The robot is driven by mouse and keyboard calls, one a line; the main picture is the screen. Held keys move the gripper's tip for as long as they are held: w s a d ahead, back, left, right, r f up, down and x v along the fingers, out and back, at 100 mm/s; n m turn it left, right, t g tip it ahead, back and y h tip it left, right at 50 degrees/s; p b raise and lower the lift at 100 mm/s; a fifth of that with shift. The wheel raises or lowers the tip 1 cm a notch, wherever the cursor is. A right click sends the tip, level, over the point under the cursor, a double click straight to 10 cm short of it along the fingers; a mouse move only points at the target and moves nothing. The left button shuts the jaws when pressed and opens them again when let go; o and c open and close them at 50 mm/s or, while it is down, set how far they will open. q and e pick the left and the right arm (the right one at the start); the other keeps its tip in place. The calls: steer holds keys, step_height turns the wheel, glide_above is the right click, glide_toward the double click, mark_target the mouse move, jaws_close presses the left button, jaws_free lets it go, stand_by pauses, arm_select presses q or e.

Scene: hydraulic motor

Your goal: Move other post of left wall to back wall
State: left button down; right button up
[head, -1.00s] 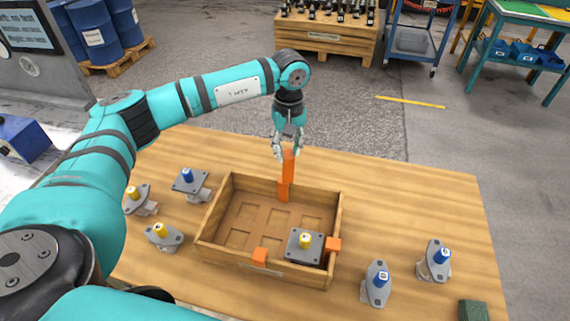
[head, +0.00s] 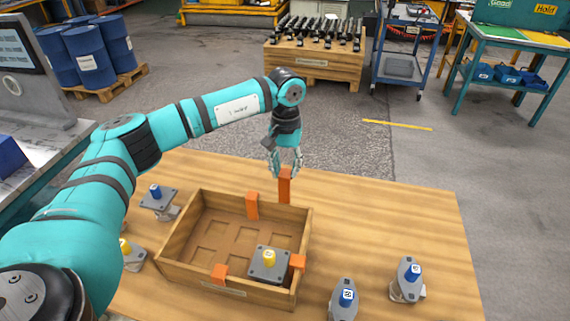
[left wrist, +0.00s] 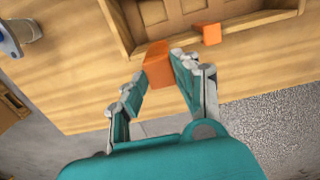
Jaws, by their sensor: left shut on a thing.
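My left gripper (head: 285,163) is shut on an orange post (head: 285,187) and holds it upright at the right part of the crate's back wall. Its lower end shows close to the wall's top edge; I cannot tell whether it touches. In the left wrist view the held post (left wrist: 158,65) is between the fingers, near a crate corner. Another orange post (head: 252,205) sits on the back wall of the wooden crate (head: 228,284), left of the held one. More orange posts sit on the front wall (head: 219,273) and right wall (head: 298,262). The left wall shows none. My right gripper is out of view.
A grey motor part with a yellow cap (head: 268,262) is in the crate's front right compartment. Blue-capped parts stand left (head: 158,201) and right (head: 408,280) of the crate.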

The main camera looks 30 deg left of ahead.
mark_target(285, 196)
arm_select(q)
steer(key=shift+f+b, duration=0.3)
steer(key=shift+f, duration=0.5)
steer(key=shift+f+b, duration=0.3)
steer(key=shift+f, duration=0.3)
steer(key=shift+f+b, duration=0.85)
steer(key=shift+f, duration=0.65)
steer(key=shift+f+b, duration=1.55)
steer(key=shift+f, duration=0.55)
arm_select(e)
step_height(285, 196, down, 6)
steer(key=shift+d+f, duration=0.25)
arm_select(q)
steer(key=shift+f+b, duration=0.6)
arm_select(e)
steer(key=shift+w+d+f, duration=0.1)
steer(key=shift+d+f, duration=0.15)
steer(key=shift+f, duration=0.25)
arm_select(q)
steer(key=c, duration=0.9)
jaws_free()
steer(key=shift+r, duration=0.1)
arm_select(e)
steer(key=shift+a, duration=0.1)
